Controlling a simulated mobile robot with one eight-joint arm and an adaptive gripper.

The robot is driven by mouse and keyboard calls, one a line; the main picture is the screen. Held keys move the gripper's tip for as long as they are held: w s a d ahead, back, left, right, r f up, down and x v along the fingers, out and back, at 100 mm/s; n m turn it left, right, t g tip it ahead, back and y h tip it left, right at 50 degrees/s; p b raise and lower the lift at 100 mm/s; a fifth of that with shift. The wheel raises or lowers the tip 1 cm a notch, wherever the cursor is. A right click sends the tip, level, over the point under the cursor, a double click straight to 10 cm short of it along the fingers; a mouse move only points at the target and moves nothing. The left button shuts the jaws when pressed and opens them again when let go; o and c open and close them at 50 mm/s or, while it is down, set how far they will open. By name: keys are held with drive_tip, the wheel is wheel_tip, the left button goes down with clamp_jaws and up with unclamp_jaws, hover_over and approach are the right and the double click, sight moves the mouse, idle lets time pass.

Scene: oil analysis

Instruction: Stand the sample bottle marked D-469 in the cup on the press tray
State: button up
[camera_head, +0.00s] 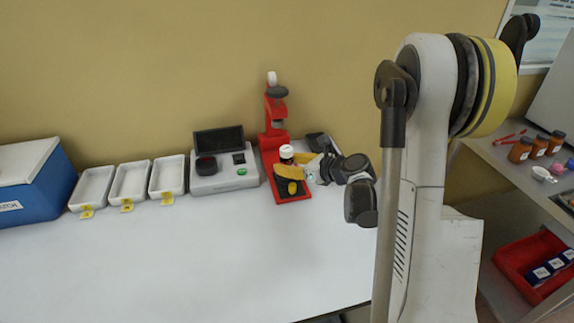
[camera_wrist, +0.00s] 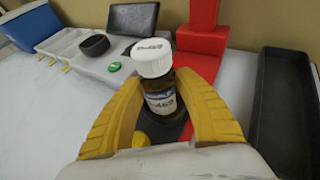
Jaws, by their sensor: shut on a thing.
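The sample bottle (camera_wrist: 158,92) is brown glass with a white cap; the cap reads D-469 and its label ends in 469. My gripper (camera_wrist: 160,84) is shut on it, with one yellow finger on each side. The bottle stands about upright. In the head view the bottle's white cap (camera_head: 286,151) and my gripper (camera_head: 292,164) are at the red press (camera_head: 272,125), over its base. I cannot tell whether the bottle touches the tray.
A grey device with a dark screen (camera_head: 219,140) and a round black dish (camera_head: 206,164) stands left of the press. Several white trays (camera_head: 129,182) and a blue box (camera_head: 40,190) are farther left. A black tray (camera_wrist: 286,125) lies right of the press. The front table is clear.

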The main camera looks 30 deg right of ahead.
drive_tip(key=shift+f+b, duration=0.3)
drive_tip(key=shift+f, duration=0.05)
drive_tip(key=o, duration=1.2)
drive_tip(key=shift+r, duration=0.1)
